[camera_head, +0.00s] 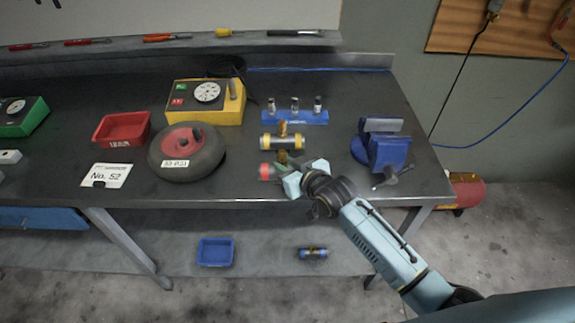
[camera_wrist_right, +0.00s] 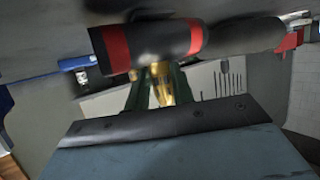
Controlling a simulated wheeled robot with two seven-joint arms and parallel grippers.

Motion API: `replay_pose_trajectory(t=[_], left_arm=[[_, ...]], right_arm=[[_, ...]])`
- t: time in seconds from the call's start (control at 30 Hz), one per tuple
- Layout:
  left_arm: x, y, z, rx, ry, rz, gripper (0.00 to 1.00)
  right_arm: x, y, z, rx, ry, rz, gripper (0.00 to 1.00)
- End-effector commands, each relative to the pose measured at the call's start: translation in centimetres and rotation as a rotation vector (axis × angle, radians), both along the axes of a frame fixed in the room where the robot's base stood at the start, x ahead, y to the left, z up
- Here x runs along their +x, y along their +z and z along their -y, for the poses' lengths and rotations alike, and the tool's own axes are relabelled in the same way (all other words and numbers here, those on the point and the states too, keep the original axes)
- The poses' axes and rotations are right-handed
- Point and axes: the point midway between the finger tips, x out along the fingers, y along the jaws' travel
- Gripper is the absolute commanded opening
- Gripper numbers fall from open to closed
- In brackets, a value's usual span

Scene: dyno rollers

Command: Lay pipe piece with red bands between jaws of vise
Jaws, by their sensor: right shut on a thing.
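The pipe piece with red bands (camera_head: 265,171) is near the bench's front edge, partly hidden by my right gripper (camera_head: 286,165). In the right wrist view the dark pipe piece (camera_wrist_right: 150,42) lies crosswise at the top. Its brass stem (camera_wrist_right: 161,85) is between the green fingers of my right gripper (camera_wrist_right: 160,88), which is shut on it. I cannot tell whether the pipe touches the bench. The blue vise (camera_head: 389,152) stands to the right of the gripper, with its jaws apart and nothing seen between them. My left gripper is not in view.
A yellow-banded pipe piece (camera_head: 269,141) lies just behind the gripper. A blue rack (camera_head: 294,118) with small bottles is farther back. A wheel (camera_head: 193,158) and a red tray (camera_head: 121,129) are to the left. Bare bench (camera_head: 335,150) lies between gripper and vise.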

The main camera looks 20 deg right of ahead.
Motion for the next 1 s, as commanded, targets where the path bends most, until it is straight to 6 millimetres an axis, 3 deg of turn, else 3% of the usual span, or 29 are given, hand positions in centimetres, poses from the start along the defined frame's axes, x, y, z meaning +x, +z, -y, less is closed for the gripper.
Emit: replay_pose_trajectory(t=[0.13, 0.17, 0.3, 0.67, 0.83, 1.0], left_arm=[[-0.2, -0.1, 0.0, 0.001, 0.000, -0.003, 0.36], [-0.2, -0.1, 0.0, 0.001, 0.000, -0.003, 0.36], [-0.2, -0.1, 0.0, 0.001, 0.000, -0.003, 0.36], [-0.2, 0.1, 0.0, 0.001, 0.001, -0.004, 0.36], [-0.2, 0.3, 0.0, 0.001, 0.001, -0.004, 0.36], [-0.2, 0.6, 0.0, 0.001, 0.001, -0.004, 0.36]], right_arm=[[0.1, -0.1, 0.0, 0.001, 0.000, 0.005, 0.00], [0.0, -0.3, 0.0, 0.000, 0.000, 0.000, 0.26], [0.0, -0.2, 0.0, 0.000, 0.000, 0.000, 0.45], [0.0, 0.2, 0.0, 0.000, 0.000, 0.000, 0.46], [-1.8, 0.8, 0.6, -0.001, 0.000, 0.000, 0.46], [-4.7, 2.0, 1.5, -0.001, 0.000, -0.001, 0.46]])
